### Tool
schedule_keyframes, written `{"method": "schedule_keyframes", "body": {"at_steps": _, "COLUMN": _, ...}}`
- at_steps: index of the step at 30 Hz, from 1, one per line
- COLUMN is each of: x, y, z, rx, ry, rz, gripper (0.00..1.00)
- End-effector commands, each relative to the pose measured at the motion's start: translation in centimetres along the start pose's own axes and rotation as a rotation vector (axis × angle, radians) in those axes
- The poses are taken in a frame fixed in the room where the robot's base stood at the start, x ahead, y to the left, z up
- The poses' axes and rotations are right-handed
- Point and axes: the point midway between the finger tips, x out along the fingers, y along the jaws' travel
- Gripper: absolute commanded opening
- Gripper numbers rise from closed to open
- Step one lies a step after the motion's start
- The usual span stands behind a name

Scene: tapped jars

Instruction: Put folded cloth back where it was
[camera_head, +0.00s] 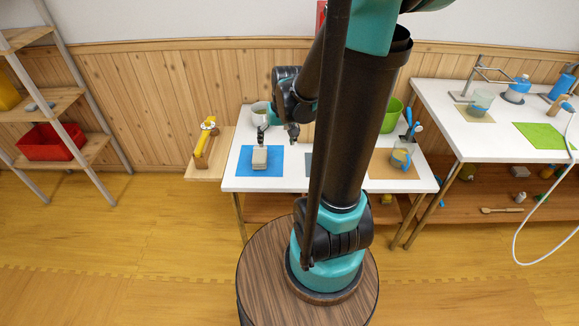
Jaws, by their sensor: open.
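A small pale beige, block-like thing (259,158), which looks like the folded cloth, lies on the blue mat (244,169) at the left of the middle white table. My gripper (277,137) is open with nothing seen between its fingers. It is just behind and above the cloth, reaching a little to its right. The left finger shows close to the cloth's far edge; I cannot tell whether they touch. My arm hides the middle of the table.
The white table (232,184) also bears a pale bowl (260,112), a green bowl (391,115) and a jar (401,156) on a brown mat (380,168). A wooden side shelf (203,174) holds a yellow thing (204,142). Another white table (445,104) stands at right.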

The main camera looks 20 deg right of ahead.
Motion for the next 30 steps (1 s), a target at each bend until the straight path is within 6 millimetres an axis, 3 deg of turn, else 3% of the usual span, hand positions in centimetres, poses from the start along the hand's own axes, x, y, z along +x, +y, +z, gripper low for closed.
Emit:
{"method": "schedule_keyframes", "body": {"at_steps": 1, "x": -0.6, "y": 0.1, "z": 1.8, "rx": -0.013, "ry": 0.014, "rz": 0.008, "gripper": 0.78}}
{"method": "schedule_keyframes", "body": {"at_steps": 6, "x": -1.5, "y": 0.8, "z": 6.7, "rx": -0.059, "ry": 0.064, "rz": 0.038, "gripper": 0.78}}
{"method": "schedule_keyframes", "body": {"at_steps": 12, "x": -1.6, "y": 1.5, "z": 10.5, "rx": -0.094, "ry": 0.103, "rz": 0.062, "gripper": 0.78}}
{"method": "schedule_keyframes", "body": {"at_steps": 17, "x": -1.5, "y": 1.8, "z": 11.4, "rx": -0.105, "ry": 0.114, "rz": 0.069, "gripper": 0.78}}
{"method": "schedule_keyframes", "body": {"at_steps": 30, "x": -1.5, "y": 1.8, "z": 11.4, "rx": -0.105, "ry": 0.115, "rz": 0.069, "gripper": 0.78}}
